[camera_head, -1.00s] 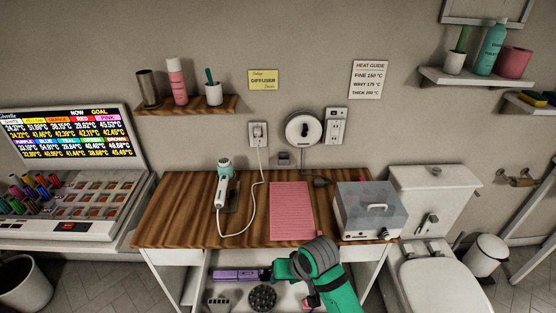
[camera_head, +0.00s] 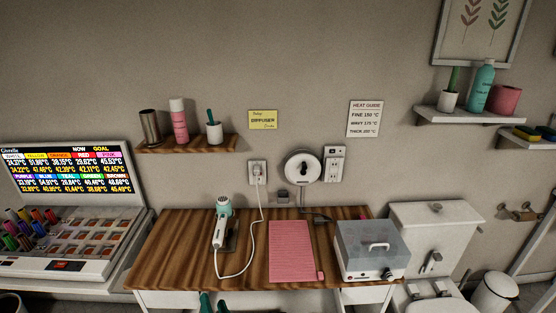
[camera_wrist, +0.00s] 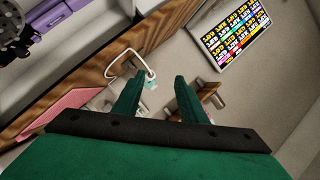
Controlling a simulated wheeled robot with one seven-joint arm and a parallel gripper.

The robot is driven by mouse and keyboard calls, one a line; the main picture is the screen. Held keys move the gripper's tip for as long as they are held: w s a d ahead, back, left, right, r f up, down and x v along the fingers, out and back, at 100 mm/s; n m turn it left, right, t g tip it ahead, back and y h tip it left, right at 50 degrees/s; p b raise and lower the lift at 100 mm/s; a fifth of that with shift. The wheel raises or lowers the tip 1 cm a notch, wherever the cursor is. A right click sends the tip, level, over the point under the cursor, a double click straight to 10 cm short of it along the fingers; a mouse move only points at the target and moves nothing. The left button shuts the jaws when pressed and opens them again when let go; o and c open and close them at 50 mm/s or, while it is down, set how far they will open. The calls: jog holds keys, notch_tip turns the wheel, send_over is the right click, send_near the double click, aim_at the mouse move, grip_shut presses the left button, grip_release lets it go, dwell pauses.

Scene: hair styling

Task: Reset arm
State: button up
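My gripper (camera_wrist: 155,100) shows in the wrist view with its two green fingers apart and nothing between them. In the head view only small green parts of my arm show at the bottom edge, below the wooden table (camera_head: 180,262). On the table, a white and teal hair dryer (camera_head: 222,222) rests on a dark stand, its white cord running to the wall outlet. It also shows in the wrist view beyond the fingers, with the cord (camera_wrist: 145,60). A pink mat (camera_head: 291,250) lies at the table's middle.
A heater console with screen (camera_head: 68,167) is at the left, a toilet (camera_head: 437,235) at the right. In the wrist view a purple item (camera_wrist: 50,14) lies in the open drawer at upper left.

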jog(key=s+d+f+m+t+h, duration=0.1)
jog(key=s+d+f+h, duration=0.15)
jog(key=s, duration=0.35)
jog(key=s+d+f+m+h, duration=0.1)
jog(key=s+d+f+h, duration=0.1)
jog(key=s+f, duration=0.25)
jog(key=s+d+n, duration=0.2)
jog(key=s+d, duration=0.2)
jog(key=s, duration=0.4)
jog(key=s+d+r+n+h, duration=0.1)
jog(key=s+d, duration=0.3)
jog(key=s, duration=0.4)
jog(key=s+d+r+n+h, duration=0.1)
jog(key=s+d+n, duration=0.2)
jog(key=s, duration=0.5)
jog(key=shift+s+d+r, duration=0.2)
jog(key=shift+s+d, duration=0.2)
jog(key=shift+d, duration=0.45)
jog(key=shift+c, duration=0.9)
jog(key=shift+w, duration=0.1)
